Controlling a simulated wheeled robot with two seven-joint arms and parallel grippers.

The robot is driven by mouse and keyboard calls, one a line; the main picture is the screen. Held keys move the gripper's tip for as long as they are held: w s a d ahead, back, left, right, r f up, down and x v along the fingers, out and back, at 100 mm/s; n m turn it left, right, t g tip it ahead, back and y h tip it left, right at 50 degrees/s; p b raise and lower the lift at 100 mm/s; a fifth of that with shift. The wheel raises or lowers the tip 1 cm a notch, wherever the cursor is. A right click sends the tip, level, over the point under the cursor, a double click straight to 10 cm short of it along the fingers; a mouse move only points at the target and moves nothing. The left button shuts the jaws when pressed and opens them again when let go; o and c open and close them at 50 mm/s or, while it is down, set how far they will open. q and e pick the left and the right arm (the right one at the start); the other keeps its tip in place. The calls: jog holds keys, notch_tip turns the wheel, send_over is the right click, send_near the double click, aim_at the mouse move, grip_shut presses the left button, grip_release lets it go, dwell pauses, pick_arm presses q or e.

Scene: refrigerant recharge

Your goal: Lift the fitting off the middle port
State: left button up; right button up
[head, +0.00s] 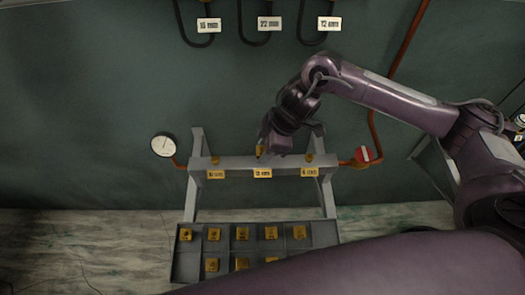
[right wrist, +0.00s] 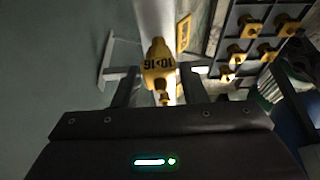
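The grey manifold rail (head: 238,163) carries three ports with yellow labels. The middle port's label (head: 262,173) sits on its front face. My right gripper (head: 262,151) points down at the middle port, and a bit of the yellow fitting (head: 259,150) shows beside it. In the right wrist view the yellow fitting (right wrist: 160,68), with dark markings on it, stands between my two fingers (right wrist: 158,74). A narrow gap seems to show on each side, so the fingers look open around it. Whether the fitting is still seated cannot be told. My left gripper is out of view.
The left port (head: 215,160) and right port (head: 309,158) carry brass pieces. A round gauge (head: 163,145) is at left, a red valve handle (head: 363,154) at right. A tray (head: 256,244) of several yellow fittings lies below. Labelled hoses hang above.

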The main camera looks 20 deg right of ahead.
jog(key=c, duration=0.6)
jog(key=shift+r, duration=0.1)
jog(key=shift+c, duration=0.2)
